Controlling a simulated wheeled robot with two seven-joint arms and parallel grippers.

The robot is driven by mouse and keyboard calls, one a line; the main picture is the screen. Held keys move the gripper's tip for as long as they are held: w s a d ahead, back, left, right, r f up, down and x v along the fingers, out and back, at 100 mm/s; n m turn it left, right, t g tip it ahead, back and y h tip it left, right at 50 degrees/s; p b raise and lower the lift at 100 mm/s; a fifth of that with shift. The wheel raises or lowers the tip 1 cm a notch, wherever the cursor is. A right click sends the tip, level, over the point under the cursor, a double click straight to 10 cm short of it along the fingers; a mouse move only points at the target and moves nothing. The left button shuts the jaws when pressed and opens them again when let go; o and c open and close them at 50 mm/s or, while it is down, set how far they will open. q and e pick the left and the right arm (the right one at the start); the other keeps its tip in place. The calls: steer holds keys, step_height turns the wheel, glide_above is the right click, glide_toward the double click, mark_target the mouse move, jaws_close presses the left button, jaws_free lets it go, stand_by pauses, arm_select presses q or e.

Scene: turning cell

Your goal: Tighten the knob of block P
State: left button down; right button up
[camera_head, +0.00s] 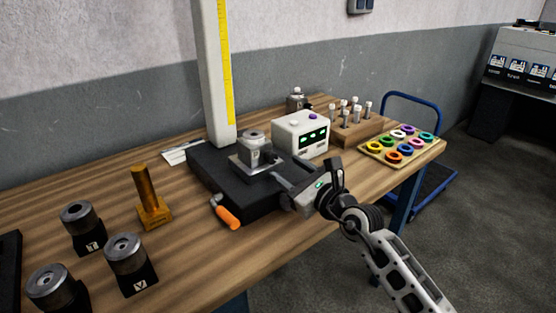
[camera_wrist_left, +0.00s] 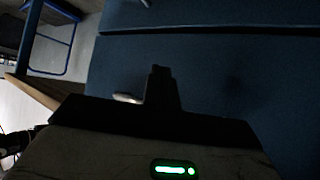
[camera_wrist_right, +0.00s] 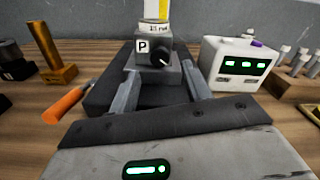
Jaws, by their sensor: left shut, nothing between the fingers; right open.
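Block P (camera_wrist_right: 146,72) is a grey block with a white P label and a black round knob (camera_wrist_right: 162,59) with a white mark on its front. In the head view, block P (camera_head: 250,161) stands on the black base (camera_head: 206,171) of a tall column. My right gripper (camera_wrist_right: 162,92) is open in front of it, fingers on either side of the space before the block, with nothing between them; the knob appears beyond the fingertips. The right gripper also shows in the head view (camera_head: 276,173). My left gripper (camera_wrist_left: 161,72) is shut and empty, seen only in the left wrist view.
The pale column (camera_head: 212,80) with a yellow scale rises behind the block. An orange handle (camera_head: 228,217) sticks out at the base's front. A white device (camera_head: 300,133) stands right of the block. A brown stand (camera_head: 150,200) and dark-based blocks (camera_head: 130,262) are at left.

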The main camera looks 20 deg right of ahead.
mark_target(273, 160)
steer(key=x, duration=0.5)
steer(key=shift+s, duration=0.1)
steer(key=c, duration=1)
steer(key=m+p, duration=0.1)
steer(key=m, duration=0.1)
steer(key=shift+m+p, duration=0.4)
steer(key=shift+m, duration=0.8)
steer(key=m, duration=0.6)
steer(key=shift+f, duration=0.1)
steer(key=shift+m, duration=0.3)
